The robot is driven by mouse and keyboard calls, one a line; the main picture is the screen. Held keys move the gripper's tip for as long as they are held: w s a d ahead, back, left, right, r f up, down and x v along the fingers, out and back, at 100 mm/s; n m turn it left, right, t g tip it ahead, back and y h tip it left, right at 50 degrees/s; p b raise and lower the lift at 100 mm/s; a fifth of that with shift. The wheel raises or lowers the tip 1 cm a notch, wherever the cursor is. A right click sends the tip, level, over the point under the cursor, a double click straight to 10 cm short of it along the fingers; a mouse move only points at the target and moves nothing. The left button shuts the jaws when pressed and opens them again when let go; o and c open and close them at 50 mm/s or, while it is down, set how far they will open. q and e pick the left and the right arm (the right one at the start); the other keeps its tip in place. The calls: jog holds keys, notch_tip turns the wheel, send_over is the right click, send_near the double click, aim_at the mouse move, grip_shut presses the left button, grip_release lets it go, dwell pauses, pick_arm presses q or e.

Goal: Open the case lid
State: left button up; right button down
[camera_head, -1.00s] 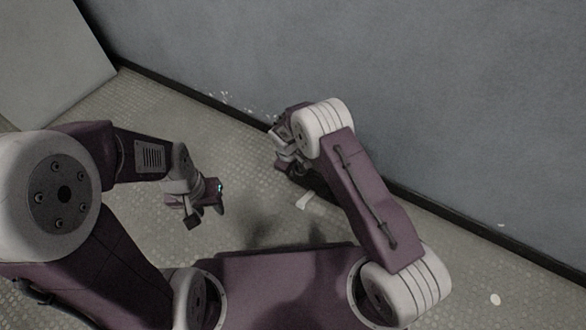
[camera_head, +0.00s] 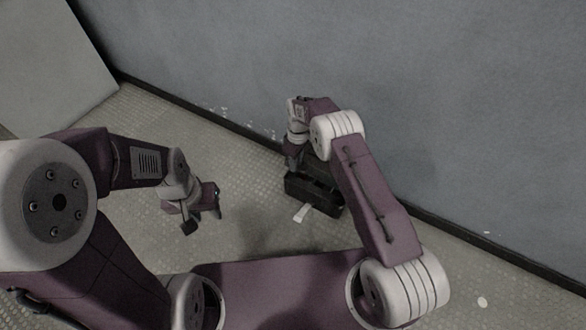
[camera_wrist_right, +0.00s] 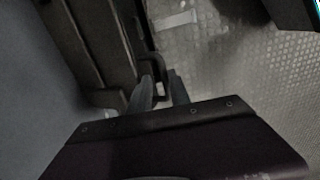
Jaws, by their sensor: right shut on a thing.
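The dark case (camera_head: 322,196) sits on the floor near the wall, partly covered by my right arm. Its lid seems to stand up at the back, but its angle is hard to tell. In the right wrist view the dark ridged case (camera_wrist_right: 95,45) fills the upper left. My right gripper (camera_head: 292,166) is at the case's left end. In the wrist view its fingers (camera_wrist_right: 160,88) are shut on a thin dark part at the edge, seemingly of the lid. My left gripper (camera_head: 204,220) hangs left of the case, seemingly open and empty.
The grey wall (camera_head: 430,90) rises close behind the case. A pale panel (camera_head: 50,60) stands at the upper left. The textured floor (camera_head: 245,185) between the grippers is clear.

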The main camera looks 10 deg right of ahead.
jog(key=shift+t, duration=0.3)
jog(key=shift+w+d+r, duration=0.55)
jog(key=shift+w+r, duration=0.1)
jog(key=shift+w, duration=0.1)
jog(key=shift+w+d+r, duration=0.5)
jog(key=shift+w+r, duration=0.1)
jog(key=shift+w, duration=0.1)
jog(key=c, duration=1.5)
grip_release()
jog(key=r+p, duration=0.2)
jog(key=r, duration=0.1)
jog(key=r+p, duration=0.2)
jog(key=r, duration=0.1)
jog(key=r+p, duration=0.2)
jog(key=r, duration=0.1)
jog(key=shift+s+a+r, duration=0.1)
jog(key=shift+s+a, duration=0.15)
jog(key=shift+s, duration=0.05)
